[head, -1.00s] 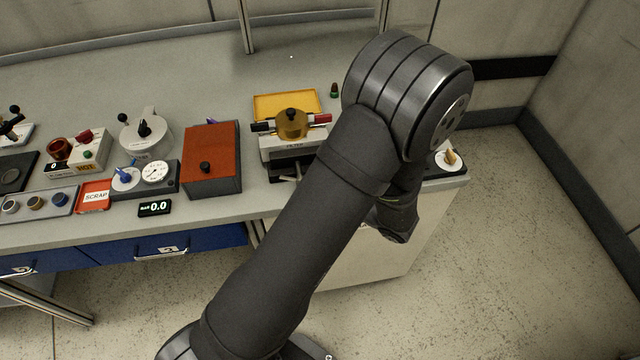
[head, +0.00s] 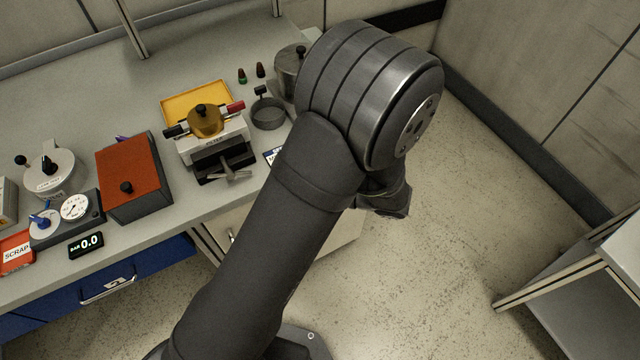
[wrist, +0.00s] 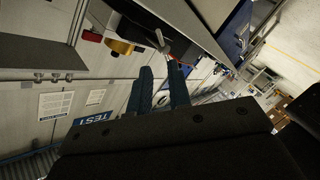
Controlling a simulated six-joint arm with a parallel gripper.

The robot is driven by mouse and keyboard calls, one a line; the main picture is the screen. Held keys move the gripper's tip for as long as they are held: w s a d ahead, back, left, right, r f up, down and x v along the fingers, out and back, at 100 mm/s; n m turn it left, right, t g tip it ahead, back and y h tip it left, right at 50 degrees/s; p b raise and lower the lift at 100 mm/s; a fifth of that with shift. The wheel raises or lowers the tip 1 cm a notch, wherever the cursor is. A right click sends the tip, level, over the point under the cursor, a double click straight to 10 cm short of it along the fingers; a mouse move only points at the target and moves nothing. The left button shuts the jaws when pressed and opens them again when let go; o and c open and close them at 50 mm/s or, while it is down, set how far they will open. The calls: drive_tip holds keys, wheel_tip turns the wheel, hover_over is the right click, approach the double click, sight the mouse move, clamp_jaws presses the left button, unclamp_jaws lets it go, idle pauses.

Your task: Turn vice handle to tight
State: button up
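The vice (head: 222,162) is a dark block at the bench's front edge, below a white unit with a brass pot (head: 205,121). Its grey handle (head: 232,176) sticks out toward the front, slanted, with nothing touching it in the head view. In the wrist view a small grey bar that looks like the handle (wrist: 162,41) shows beyond the fingertips, apart from them. My gripper (wrist: 161,70) has its two fingers apart with nothing between them. In the head view my arm hides the gripper.
An orange-red box (head: 130,170) stands left of the vice. A yellow tray (head: 196,100) lies behind it. A dark round ring (head: 268,114) and a metal pot (head: 290,72) stand to the right. The floor right of the bench is clear; a shelf frame (head: 570,275) stands at far right.

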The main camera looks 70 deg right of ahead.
drive_tip(key=s, duration=0.3)
drive_tip(key=s+r, duration=0.1)
drive_tip(key=s, duration=0.1)
drive_tip(key=shift+o, duration=0.2)
